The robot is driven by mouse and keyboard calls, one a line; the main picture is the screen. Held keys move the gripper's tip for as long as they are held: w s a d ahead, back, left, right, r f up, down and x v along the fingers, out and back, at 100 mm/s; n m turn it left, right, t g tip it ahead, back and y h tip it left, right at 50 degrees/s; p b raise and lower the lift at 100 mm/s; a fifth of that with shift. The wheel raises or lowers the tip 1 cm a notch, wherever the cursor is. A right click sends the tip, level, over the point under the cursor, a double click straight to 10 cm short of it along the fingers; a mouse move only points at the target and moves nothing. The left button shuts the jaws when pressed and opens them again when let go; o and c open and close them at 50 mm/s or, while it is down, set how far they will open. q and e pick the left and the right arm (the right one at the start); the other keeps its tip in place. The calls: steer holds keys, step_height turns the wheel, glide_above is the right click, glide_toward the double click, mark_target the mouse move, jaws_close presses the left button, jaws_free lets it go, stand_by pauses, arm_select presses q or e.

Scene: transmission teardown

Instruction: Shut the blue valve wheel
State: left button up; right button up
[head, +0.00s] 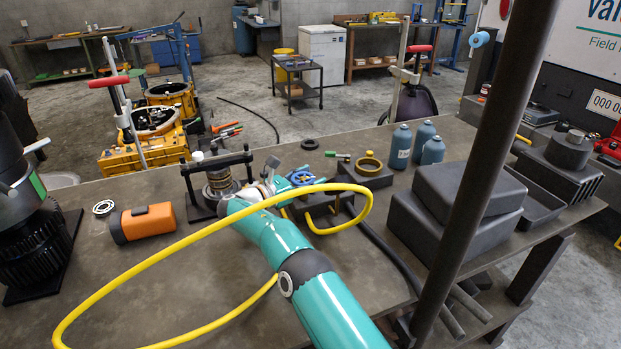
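A blue valve wheel (302,178) shows near the middle of the bench in the head view, just beyond the end of my teal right arm. It stands by a dark block with a yellow hose at it. My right gripper (268,181) is just left of the wheel, partly hidden by its own arm and wrist. I cannot tell whether it touches the wheel, or whether its fingers are open or shut. My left gripper is not in view.
A yellow hose (150,262) loops over the bench and across my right arm. A dark press frame (190,186) stands left of the gripper. Blue-grey bottles (402,148), grey cases (425,232) and a dark post (478,190) stand right. An orange cylinder (146,222) lies left.

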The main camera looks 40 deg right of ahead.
steer(key=o, duration=0.3)
steer(key=a, duration=1.2)
steer(key=shift+c, duration=0.2)
